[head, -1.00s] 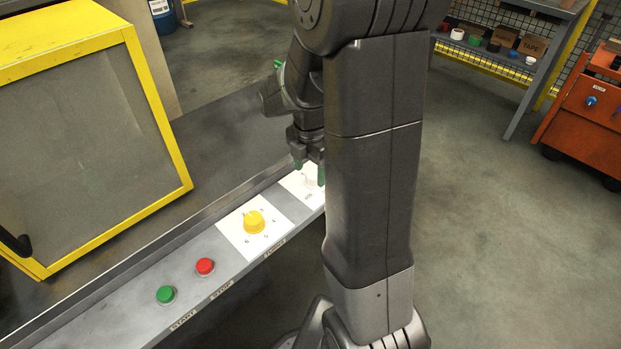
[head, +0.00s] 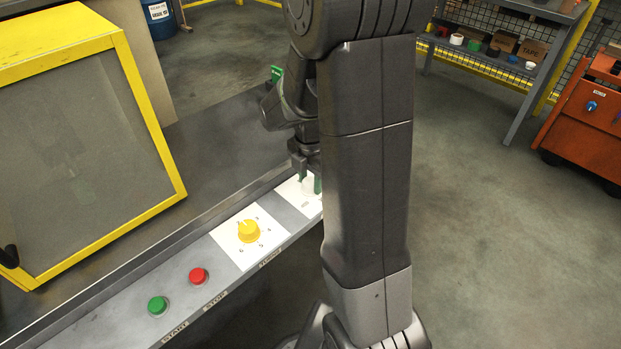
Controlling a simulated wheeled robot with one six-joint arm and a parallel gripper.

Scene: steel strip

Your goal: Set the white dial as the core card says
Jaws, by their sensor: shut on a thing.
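The white dial (head: 309,187) sits on a white plate (head: 289,191) at the right end of the grey panel strip, partly hidden behind my arm. My gripper (head: 309,184) points down over it with green-tipped fingers, one on each side of the dial, shut on it. The dial's pointer and most of its markings are hidden or too small to read. I cannot make out a core card in this view.
A yellow dial (head: 249,231) on its own white plate, a red button (head: 199,276) and a green button (head: 158,305) lie along the panel to the left. A yellow-framed guard (head: 150,95) stands behind. An orange cabinet (head: 590,125) and shelf (head: 490,60) stand at right.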

